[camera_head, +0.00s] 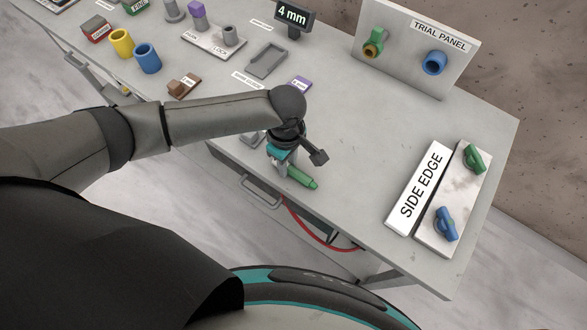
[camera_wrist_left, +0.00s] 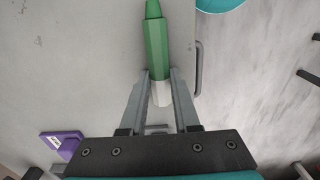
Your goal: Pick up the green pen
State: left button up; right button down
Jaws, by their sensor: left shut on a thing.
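The green pen (camera_head: 301,177) is by the front edge of the grey table, its green end pointing right and toward the front. In the left wrist view the pen (camera_wrist_left: 156,40) runs up from between the fingers, with a pale band at its lower part. My left gripper (camera_head: 284,165) is shut on the pen, its fingers on either side of the pale part in the left wrist view (camera_wrist_left: 160,85). I cannot tell whether the pen touches the tabletop. My right gripper is not in view.
A SIDE EDGE sign (camera_head: 418,188) and a slab with green and blue knobs (camera_head: 451,210) stand at the right. A TRIAL PANEL (camera_head: 415,45) stands at the back. Yellow and blue cups (camera_head: 147,59) and small blocks are at the left. The table's middle right is clear.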

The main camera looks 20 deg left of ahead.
pick_arm(q)
grip_shut()
